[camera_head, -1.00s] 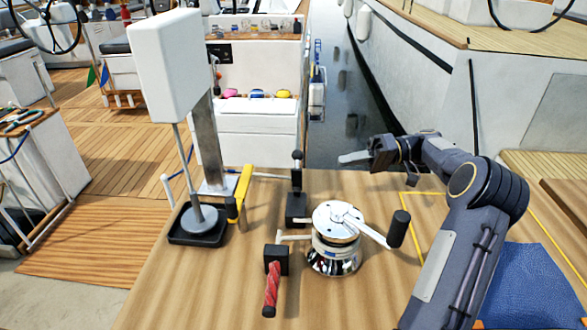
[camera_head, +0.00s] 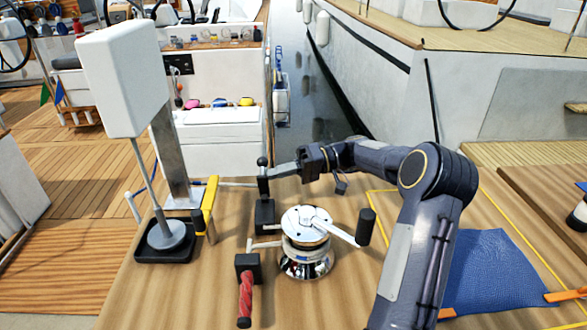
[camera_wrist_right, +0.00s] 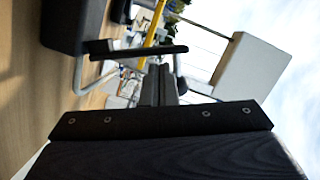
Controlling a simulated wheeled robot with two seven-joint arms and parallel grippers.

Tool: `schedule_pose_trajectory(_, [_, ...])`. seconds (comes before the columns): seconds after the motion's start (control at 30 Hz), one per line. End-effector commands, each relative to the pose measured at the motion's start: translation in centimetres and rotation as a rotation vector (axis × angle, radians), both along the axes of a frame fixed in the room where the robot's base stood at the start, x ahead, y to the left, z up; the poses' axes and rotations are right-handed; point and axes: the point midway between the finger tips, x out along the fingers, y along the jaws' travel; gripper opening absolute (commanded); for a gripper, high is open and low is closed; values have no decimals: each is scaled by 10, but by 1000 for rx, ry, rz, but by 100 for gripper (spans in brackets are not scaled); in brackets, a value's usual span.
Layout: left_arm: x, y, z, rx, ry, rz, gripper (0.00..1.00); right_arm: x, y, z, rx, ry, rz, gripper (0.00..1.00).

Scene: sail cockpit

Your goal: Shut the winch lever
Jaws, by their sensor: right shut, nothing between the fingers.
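The chrome winch (camera_head: 306,262) stands on the wooden top, with a silver arm and black grip (camera_head: 366,226) pointing right. Left of it, a black lever (camera_head: 263,187) stands upright on a black block (camera_head: 265,216) and has a ball knob on top. A red-handled lever (camera_head: 245,297) lies toward the front. Which one is the winch lever is not clear. My right gripper (camera_head: 273,172) is shut and empty, its tips at the upright lever's upper part; contact cannot be told. The right wrist view shows the shut fingers (camera_wrist_right: 160,85) beside a dark bar (camera_wrist_right: 140,51). My left gripper is out of view.
A white box on a metal post (camera_head: 125,75) and a yellow handle (camera_head: 209,203) stand at the left of the top. A blue cloth (camera_head: 495,272) lies at the right. Water shows beyond the far edge.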

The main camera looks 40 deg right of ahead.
Motion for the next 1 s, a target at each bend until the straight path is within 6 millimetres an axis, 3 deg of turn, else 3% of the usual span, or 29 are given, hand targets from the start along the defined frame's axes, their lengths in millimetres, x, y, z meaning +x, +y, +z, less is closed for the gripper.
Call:
schedule_pose_trajectory(0.47, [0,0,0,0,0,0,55,2,7,-1,-1,-1,0,0])
schedule_pose_trajectory(1.0, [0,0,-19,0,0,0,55,-2,10,-2,-44,-69,0,0])
